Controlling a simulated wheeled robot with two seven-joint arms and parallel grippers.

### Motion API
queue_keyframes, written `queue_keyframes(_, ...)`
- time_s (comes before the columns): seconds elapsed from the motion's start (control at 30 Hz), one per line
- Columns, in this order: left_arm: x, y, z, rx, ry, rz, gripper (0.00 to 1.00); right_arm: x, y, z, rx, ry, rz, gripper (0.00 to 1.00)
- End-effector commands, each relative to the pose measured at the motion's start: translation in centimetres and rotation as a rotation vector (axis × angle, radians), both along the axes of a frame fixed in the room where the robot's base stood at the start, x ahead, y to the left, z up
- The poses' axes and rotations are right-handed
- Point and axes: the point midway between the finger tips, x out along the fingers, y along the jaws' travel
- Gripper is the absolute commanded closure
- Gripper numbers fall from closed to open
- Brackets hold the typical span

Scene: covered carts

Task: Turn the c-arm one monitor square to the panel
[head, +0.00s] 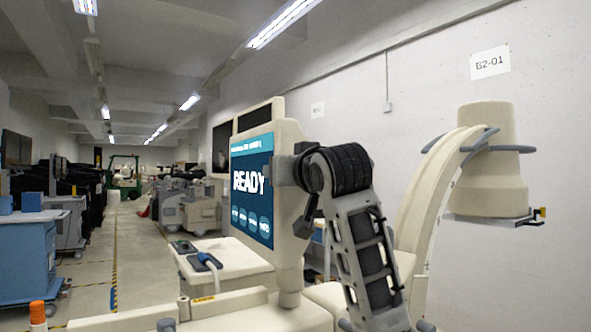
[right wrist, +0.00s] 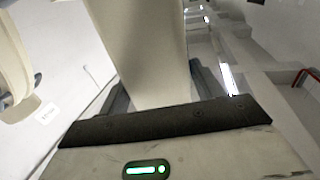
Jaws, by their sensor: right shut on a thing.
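The c-arm monitor (head: 270,180) is a cream housing with a blue-teal screen reading READY. Its screen faces left in the head view, so I see it obliquely. It stands on a short post above a cream cart body (head: 250,312). My right gripper (head: 303,172) is at the monitor's right edge in the head view. In the right wrist view the cream monitor edge (right wrist: 140,45) lies between its fingers, and the gripper is shut on it. The fingertips are partly hidden behind the monitor and my wrist. My left gripper is not in view.
The c-arm's curved arm (head: 425,205) and cone-shaped head (head: 487,150) stand at the right by the wall. A white cart top (head: 215,258) with a handheld device is behind the monitor. A blue cabinet (head: 28,255) is at far left. The aisle (head: 98,262) between is open floor.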

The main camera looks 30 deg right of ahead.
Motion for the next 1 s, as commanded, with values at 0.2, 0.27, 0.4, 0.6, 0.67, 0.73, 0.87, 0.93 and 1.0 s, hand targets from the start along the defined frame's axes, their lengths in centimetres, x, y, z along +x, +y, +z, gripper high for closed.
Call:
queue_keyframes(0.2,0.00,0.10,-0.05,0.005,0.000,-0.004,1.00,-0.10,-1.45,0.14,0.002,-0.001,-0.039,0.76)
queue_keyframes(0.27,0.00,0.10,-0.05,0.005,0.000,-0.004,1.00,-0.10,-1.45,0.15,0.003,-0.001,-0.039,0.76)
queue_keyframes(0.4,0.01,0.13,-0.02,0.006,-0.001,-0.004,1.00,-0.10,-1.47,0.19,0.003,-0.002,-0.040,0.19)
queue_keyframes(0.6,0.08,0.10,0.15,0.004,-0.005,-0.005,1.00,-0.11,-1.42,0.21,0.003,-0.004,-0.039,0.19)
queue_keyframes(0.67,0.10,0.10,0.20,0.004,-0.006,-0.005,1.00,-0.09,-1.35,0.21,0.003,-0.004,-0.038,0.19)
queue_keyframes(0.73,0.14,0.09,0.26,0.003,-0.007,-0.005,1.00,-0.10,-1.37,0.21,0.003,-0.004,-0.038,0.19)
queue_keyframes(0.87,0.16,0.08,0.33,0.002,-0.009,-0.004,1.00,-0.11,-1.36,0.20,0.003,-0.004,-0.037,0.19)
queue_keyframes(0.93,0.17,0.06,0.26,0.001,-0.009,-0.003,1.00,-0.26,-1.31,0.18,0.003,-0.005,-0.037,0.19)
queue_keyframes(1.0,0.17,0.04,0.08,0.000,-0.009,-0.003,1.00,-0.71,-1.19,0.13,0.003,-0.005,-0.036,0.19)
